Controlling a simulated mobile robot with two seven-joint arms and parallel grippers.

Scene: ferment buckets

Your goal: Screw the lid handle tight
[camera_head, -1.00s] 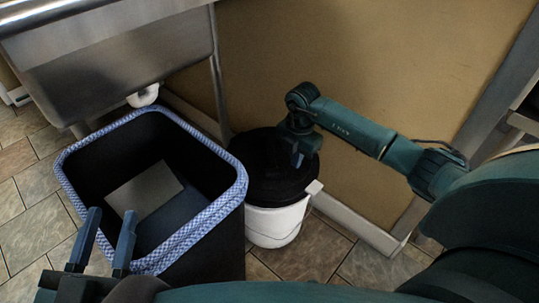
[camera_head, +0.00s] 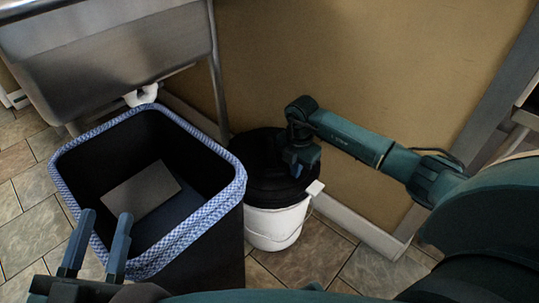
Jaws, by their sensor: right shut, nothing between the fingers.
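A white bucket (camera_head: 276,228) with a black lid (camera_head: 262,180) stands on the floor against the wall. My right gripper (camera_head: 297,172) points down over the right part of the lid and is shut with nothing in it. The lid handle cannot be made out against the dark lid and the gripper. My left gripper (camera_head: 94,240) is at the lower left with its two fingers apart, open and empty, in front of the black bin and well away from the bucket.
A black bin (camera_head: 222,255) with a blue-and-white rim stands close left of the bucket; a grey flat piece (camera_head: 143,195) lies inside. A metal sink (camera_head: 110,50) is behind it. The tan wall (camera_head: 380,60) is close behind the bucket. Tiled floor (camera_head: 305,247) is free in front right.

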